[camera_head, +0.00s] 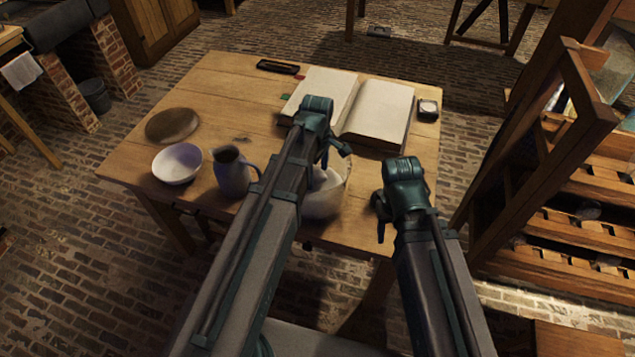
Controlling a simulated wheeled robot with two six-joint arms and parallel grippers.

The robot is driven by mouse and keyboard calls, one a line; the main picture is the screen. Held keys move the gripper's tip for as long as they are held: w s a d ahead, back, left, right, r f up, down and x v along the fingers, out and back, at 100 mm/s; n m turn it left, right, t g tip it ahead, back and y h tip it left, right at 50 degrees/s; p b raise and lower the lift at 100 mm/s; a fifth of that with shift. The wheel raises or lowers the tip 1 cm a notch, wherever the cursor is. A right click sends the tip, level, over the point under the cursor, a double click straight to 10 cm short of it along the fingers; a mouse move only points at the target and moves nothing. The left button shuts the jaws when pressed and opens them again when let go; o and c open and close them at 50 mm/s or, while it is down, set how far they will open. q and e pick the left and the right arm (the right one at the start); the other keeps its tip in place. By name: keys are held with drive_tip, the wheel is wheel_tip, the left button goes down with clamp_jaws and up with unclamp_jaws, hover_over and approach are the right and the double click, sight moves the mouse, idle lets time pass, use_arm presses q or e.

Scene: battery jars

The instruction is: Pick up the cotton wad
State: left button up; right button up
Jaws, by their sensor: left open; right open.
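A pale, round container (325,208) stands near the front edge of the wooden table, partly hidden behind my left arm. White, soft-looking stuff (325,180) shows inside it, probably the cotton wad. I cannot make out separate pieces. My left gripper (334,154) is open, above the far side of the container and pointing down. I cannot tell whether it touches anything. My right gripper (380,218) is open and empty, to the right of the container near the table's front right edge.
An open book (382,108) lies behind the container, with a small dark box (428,109) to its right. A blue-grey jug (231,172), a white bowl (178,163) and a round brown lid (172,125) stand at left. A dark tray (278,67) lies at the back. A wooden rack (570,235) stands right.

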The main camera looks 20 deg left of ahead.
sight(318, 173)
use_arm(q)
drive_tip(key=shift+f, duration=0.2)
drive_tip(key=c, duration=1.4)
drive_tip(key=shift+r, duration=0.15)
wheel_tip(318, 173, up, 10)
drive_tip(key=p, duration=1)
drive_tip(key=o, duration=0.8)
drive_tip(key=c, duration=0.7)
drive_tip(key=shift+d, duration=0.1)
